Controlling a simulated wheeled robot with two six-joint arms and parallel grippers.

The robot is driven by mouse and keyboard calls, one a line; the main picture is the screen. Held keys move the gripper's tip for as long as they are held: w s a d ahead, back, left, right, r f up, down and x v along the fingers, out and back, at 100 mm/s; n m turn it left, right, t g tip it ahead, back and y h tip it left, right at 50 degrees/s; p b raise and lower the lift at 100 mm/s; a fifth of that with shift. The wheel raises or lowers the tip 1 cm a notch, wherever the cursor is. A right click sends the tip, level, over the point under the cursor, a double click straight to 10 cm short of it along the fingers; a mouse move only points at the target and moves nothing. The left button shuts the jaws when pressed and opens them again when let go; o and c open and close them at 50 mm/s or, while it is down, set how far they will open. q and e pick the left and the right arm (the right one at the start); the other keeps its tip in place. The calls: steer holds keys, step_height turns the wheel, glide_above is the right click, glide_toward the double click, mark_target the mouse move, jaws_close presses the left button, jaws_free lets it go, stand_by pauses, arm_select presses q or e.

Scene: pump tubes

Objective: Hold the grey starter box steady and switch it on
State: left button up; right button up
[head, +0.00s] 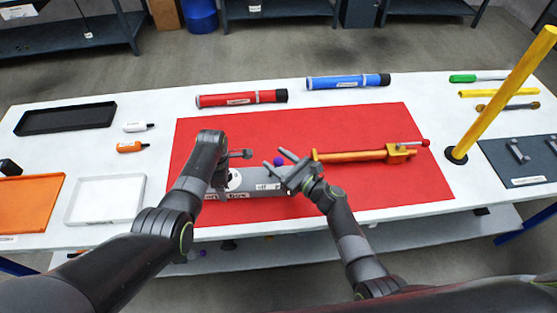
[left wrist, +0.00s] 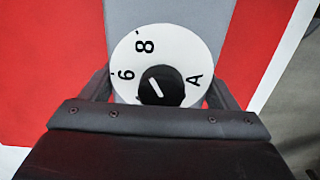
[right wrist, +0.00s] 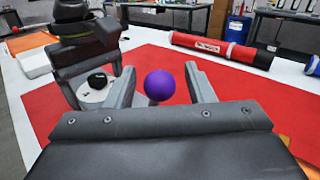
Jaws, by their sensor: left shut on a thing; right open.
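The grey starter box (head: 265,209) lies on the red mat (head: 380,204), partly hidden by my arms. Its white dial (left wrist: 135,60), with black figures and a black knob (left wrist: 158,88), fills the middle of the left wrist view. My left gripper (head: 235,172) is shut on the box, its fingers on either side near the dial. A purple ball (right wrist: 160,84) on a short stalk stands at the box's other end. My right gripper (right wrist: 162,80) is open, its fingers on either side of the ball with gaps visible; contact is not seen.
A yellow-orange pump tool (head: 350,156) with a red-tipped handle lies right of my right gripper. A red tube (head: 240,98) and a blue tube (head: 345,82) lie behind the mat. A yellow post (head: 500,95) stands at right. Trays lie at far left.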

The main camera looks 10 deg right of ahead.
arm_select(q)
steer(key=shift+r, duration=0.1)
arm_select(e)
jaws_close()
steer(key=shift+d, duration=0.1)
arm_select(q)
steer(key=shift+w, duration=0.1)
arm_select(e)
steer(key=shift+d+f+m+t+y, duration=0.2)
steer(key=shift+d+m+t+y, duration=0.1)
steer(key=shift+d+m, duration=0.1)
jaws_free()
steer(key=shift+s, duration=0.1)
steer(key=r+v, duration=0.1)
steer(key=v, duration=1)
steer(key=shift+s+d+f, duration=0.3)
steer(key=shift+f, duration=0.2)
